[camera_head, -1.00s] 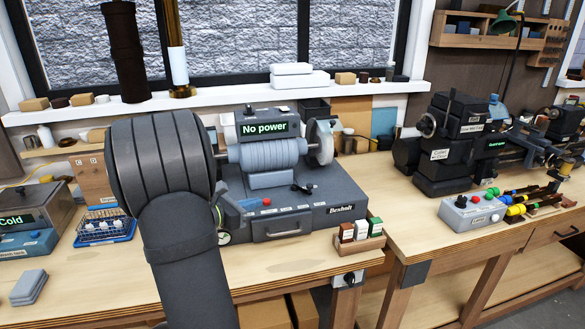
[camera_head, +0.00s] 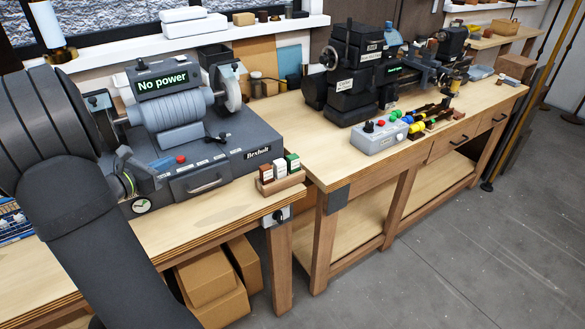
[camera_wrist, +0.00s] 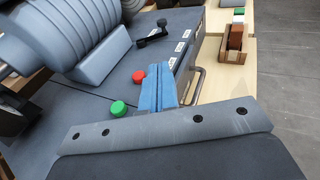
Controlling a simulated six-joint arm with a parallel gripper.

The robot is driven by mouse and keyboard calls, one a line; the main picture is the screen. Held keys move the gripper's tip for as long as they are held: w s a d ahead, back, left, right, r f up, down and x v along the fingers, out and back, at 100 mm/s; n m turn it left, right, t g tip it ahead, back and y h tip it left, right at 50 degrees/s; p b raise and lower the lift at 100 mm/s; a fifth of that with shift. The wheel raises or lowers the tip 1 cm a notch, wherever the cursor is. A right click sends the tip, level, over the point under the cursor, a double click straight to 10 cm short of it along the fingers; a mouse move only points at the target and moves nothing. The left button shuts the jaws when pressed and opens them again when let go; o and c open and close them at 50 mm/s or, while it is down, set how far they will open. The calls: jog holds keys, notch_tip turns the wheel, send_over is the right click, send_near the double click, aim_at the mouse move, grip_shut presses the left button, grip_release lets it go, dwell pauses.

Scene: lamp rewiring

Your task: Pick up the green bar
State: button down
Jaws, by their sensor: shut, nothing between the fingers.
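The green bar (camera_head: 292,162) stands upright at the right end of a small wooden holder (camera_head: 283,184) on the front right corner of the near bench. A white bar and a red-brown bar stand beside it in the same holder. In the wrist view the holder (camera_wrist: 232,57) is at the upper right, with the green bar (camera_wrist: 239,10) at its far end, partly hidden behind the others. My gripper (camera_wrist: 161,84) has its blue fingers together and empty, over the grey machine's front panel near its red and green buttons. It is apart from the holder, to its left in the head view.
The grey Bexholt machine (camera_head: 185,150) reading "No power" fills the bench left of the holder. A front handle (camera_head: 203,184) sticks out from it. A second bench (camera_head: 330,150) on the right carries a black machine and a grey control box (camera_head: 380,136). A gap separates the benches.

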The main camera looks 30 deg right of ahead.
dwell(0.3)
jog(key=c, duration=1.1)
grip_release()
jog(key=m+g+y, duration=0.8)
jog(key=m, duration=2.6)
send_near(291, 157)
jog(key=a+r, duration=0.3)
jog(key=a, duration=0.2)
jog(key=d+m, duration=0.1)
jog(key=m, duration=0.1)
jog(key=d+r+m+y, duration=0.1)
jog(key=d+m, duration=0.1)
jog(key=m, duration=0.1)
jog(key=s+d+r+m, duration=0.1)
jog(key=m, duration=0.1)
jog(key=shift+d+r+t+y, duration=0.2)
jog(key=shift+r+t+y, duration=0.05)
jog(key=shift+t+y, duration=0.15)
jog(key=x, duration=1.7)
jog(key=shift+w+d, duration=0.1)
jog(key=shift+w, duration=0.05)
